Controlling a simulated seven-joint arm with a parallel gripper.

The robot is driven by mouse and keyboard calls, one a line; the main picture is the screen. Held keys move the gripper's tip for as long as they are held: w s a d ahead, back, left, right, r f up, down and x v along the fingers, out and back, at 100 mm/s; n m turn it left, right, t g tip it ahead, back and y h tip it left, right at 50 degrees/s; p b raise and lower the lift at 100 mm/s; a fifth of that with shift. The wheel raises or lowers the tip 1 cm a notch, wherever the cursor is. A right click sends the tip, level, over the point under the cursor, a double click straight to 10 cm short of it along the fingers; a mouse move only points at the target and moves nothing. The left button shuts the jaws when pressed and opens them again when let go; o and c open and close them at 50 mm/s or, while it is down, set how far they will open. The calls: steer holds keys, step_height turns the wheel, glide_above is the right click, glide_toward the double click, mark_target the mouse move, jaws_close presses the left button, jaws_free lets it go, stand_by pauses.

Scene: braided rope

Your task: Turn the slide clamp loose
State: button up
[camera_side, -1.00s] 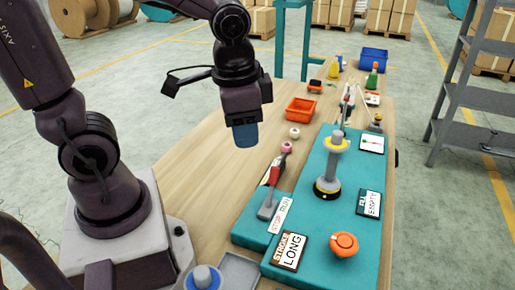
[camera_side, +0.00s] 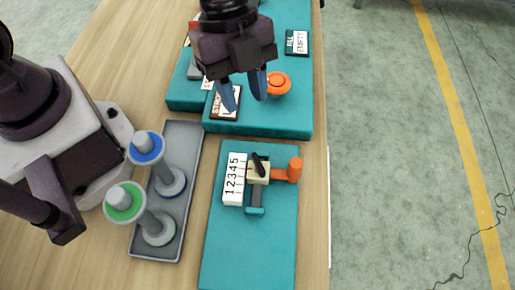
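What looks like the slide clamp is a cream block (camera_side: 259,171) with a black lever (camera_side: 260,163) and an orange knob (camera_side: 294,169) on its right. It sits on the near teal plate (camera_side: 262,262), beside a white scale card (camera_side: 235,180) numbered 1 to 5. My gripper (camera_side: 246,98) points down with its two blue fingers apart and nothing between them. It is farther back than the clamp, above the near edge of the far teal plate (camera_side: 258,120). Whether the clamp is tight cannot be seen.
A round orange knob (camera_side: 281,84) is close to my gripper's right finger. A grey tray (camera_side: 183,136) at left holds two spools, one blue-topped (camera_side: 147,147) and one green-topped (camera_side: 125,202). An "EMPTY" card (camera_side: 298,42) lies at the back. The near plate's front is clear.

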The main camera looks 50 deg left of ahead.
mark_target(258, 162)
steer(key=shift+m, duration=0.4)
steer(key=x, duration=1.3)
steer(key=shift+w, duration=0.15)
jaws_close()
